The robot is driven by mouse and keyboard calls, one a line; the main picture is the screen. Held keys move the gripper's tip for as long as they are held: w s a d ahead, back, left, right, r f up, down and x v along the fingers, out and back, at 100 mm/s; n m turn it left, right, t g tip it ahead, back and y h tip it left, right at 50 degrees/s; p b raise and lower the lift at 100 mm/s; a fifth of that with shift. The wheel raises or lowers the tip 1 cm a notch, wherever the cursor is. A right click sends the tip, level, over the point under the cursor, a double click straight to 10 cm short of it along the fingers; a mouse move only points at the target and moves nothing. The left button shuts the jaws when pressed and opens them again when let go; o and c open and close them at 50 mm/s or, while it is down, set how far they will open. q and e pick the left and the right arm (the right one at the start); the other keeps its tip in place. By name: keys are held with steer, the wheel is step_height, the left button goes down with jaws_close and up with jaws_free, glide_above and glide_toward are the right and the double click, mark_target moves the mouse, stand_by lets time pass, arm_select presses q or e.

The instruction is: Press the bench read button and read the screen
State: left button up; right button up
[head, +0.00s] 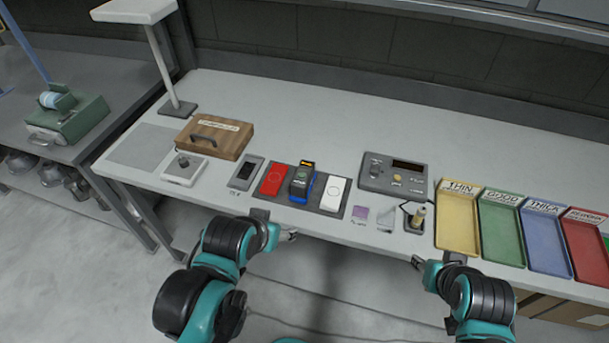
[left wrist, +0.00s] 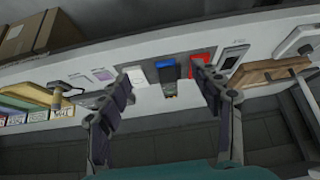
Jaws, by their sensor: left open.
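A grey instrument box (head: 372,179) sits towards the back of the bench, right of centre. It has a dark screen (head: 408,164) with no readable digits and a pale yellow button (head: 397,181); small labels are too small to read. My left gripper (head: 290,236) is at the bench's front edge, left of and nearer than the box. In the left wrist view its two fingers (left wrist: 160,80) are spread apart with nothing between them. My right gripper (head: 418,262) is by the front edge, below the box; its finger opening is not clear.
A dark mat (head: 333,214) holds a red block, a blue-and-black gauge and a white block (head: 335,194). Coloured trays (head: 457,237) stand right; a wooden case (head: 214,137) stands left.

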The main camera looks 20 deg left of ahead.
stand_by(0.3)
arm_select(q)
jaws_close()
stand_by(1.3)
